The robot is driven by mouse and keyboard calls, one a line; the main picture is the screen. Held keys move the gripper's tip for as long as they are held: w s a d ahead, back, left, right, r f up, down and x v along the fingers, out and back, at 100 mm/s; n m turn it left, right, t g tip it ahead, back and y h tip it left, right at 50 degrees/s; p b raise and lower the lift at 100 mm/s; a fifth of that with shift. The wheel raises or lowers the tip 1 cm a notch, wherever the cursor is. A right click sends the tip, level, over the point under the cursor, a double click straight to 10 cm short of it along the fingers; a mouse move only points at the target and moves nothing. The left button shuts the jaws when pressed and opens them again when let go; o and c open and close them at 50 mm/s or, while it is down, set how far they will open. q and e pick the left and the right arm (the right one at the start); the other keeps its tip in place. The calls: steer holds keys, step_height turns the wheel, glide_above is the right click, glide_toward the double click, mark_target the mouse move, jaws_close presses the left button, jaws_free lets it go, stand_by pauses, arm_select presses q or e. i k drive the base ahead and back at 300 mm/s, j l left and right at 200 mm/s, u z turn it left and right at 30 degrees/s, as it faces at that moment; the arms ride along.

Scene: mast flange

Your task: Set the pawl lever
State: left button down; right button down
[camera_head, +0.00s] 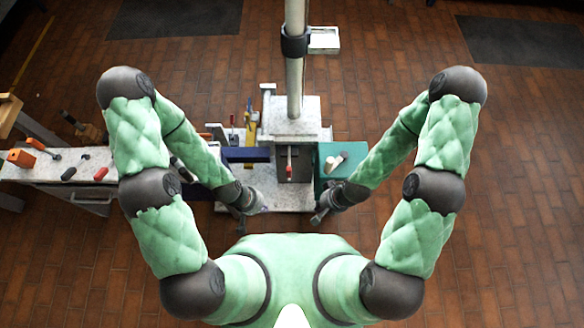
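A small lever with a red tip (289,168) stands on the dark front of the grey block (295,112) at the foot of the mast (294,70). I cannot tell for sure whether it is the pawl lever. A pale handle (334,163) lies on a teal box (352,153) to its right. My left gripper (258,206) is below and left of the red-tipped lever, apart from it. My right gripper (319,217) is below and right of it, also apart. Both are small and dark here, and their fingers cannot be made out clearly.
A dark blue bar (246,155) lies left of the block. A speckled bench (70,165) at the left holds red, orange and dark-handled tools. A dark collar (294,42) and a white tray (324,39) are on the mast. Brick floor lies open at the right.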

mark_target(101, 173)
steer(key=u, duration=1.9)
